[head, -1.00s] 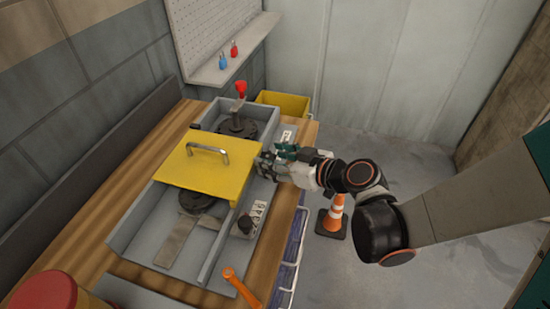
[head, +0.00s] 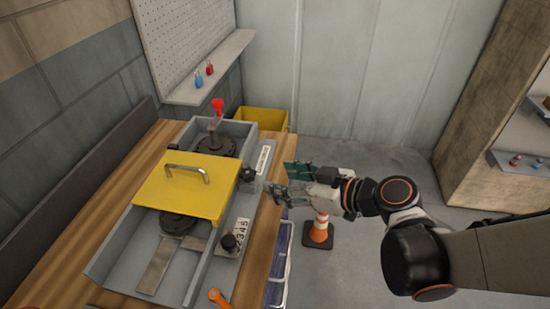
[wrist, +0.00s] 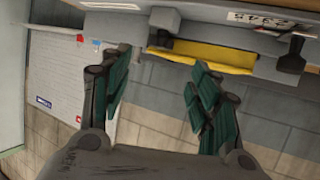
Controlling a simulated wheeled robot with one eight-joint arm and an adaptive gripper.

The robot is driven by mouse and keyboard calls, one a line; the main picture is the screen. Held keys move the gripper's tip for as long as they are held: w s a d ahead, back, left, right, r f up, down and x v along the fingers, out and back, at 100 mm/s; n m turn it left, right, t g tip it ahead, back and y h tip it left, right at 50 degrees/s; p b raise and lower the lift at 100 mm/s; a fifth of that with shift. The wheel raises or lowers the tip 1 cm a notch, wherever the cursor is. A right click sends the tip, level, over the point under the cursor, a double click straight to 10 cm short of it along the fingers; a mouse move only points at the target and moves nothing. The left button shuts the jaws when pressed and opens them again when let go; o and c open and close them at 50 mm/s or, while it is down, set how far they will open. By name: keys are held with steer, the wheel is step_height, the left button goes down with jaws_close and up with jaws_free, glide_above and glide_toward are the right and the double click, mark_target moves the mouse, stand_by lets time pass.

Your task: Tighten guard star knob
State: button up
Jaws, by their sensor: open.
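The yellow guard (head: 185,190) with a metal handle lies over the grey machine housing (head: 112,255). A black knob (head: 246,174) sits at the guard's right edge, probably the star knob; its lobes are too small to make out. A second black knob (head: 229,242) stands nearer, by a number plate. My gripper (head: 281,190) is open and empty, to the right of the guard and apart from both knobs, near the bench's right edge. In the wrist view the green-padded fingers (wrist: 160,66) are spread, with the yellow guard (wrist: 212,55) beyond them.
An orange-handled lever (head: 219,299) stands at the near end and a red-knobbed lever (head: 217,107) at the far end. A yellow bin (head: 262,120) is behind. An orange traffic cone (head: 320,232) stands on the floor beside the bench, below my arm.

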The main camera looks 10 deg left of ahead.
steer(key=shift+v, duration=1.1)
steer(key=s+d+r+m+h, duration=0.1)
steer(key=s+d+m+h, duration=0.1)
steer(key=d+m+h, duration=0.2)
steer(key=s+d+r+m+h, duration=0.1)
steer(key=s+d+m+h, duration=0.2)
steer(key=d, duration=0.7)
steer(key=s+d+m+h, duration=0.2)
steer(key=d+m+h, duration=0.2)
steer(key=d, duration=0.3)
steer(key=shift+s+r+m+h, duration=0.2)
steer(key=shift+r+m+h, duration=0.1)
steer(key=shift+r+m, duration=0.15)
